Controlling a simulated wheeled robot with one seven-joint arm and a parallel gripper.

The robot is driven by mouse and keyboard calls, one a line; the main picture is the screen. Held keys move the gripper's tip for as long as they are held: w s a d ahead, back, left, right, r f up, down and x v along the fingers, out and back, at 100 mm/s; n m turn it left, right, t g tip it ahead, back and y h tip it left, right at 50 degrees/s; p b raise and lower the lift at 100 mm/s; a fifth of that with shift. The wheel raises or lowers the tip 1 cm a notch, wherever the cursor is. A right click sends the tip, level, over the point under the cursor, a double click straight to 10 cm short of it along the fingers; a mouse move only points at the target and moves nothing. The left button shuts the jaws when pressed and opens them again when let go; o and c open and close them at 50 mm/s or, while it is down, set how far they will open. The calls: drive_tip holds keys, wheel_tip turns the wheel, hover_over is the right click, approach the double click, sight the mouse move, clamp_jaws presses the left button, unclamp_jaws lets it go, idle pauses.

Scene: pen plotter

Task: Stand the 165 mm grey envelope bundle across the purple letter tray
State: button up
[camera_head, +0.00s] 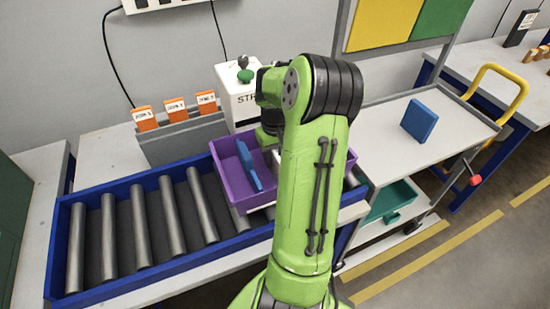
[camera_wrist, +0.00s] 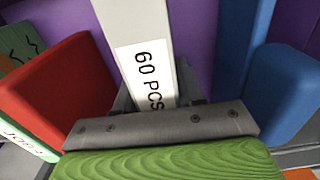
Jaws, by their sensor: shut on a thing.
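In the wrist view my gripper (camera_wrist: 160,112) is shut on the grey envelope bundle (camera_wrist: 141,30), a pale slab with a white "60 PCS" label. Purple surfaces of the letter tray (camera_wrist: 198,25) show behind and beside it. A blue slab (camera_wrist: 285,92) stands close on the right. In the head view the purple letter tray (camera_head: 229,165) sits on the roller conveyor, with a blue slab (camera_head: 248,165) inside its left part. My arm hides the tray's right part and my gripper there. Whether the bundle touches the tray floor cannot be told.
A red block (camera_wrist: 62,95) is close left of the bundle in the wrist view. The conveyor's left rollers (camera_head: 140,230) are clear. A grey holder with orange cards (camera_head: 176,108) and a white box (camera_head: 238,100) stand behind.

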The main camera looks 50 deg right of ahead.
drive_tip(key=shift+f, duration=0.1)
drive_tip(key=o, duration=1.2)
drive_tip(key=shift+c, duration=0.2)
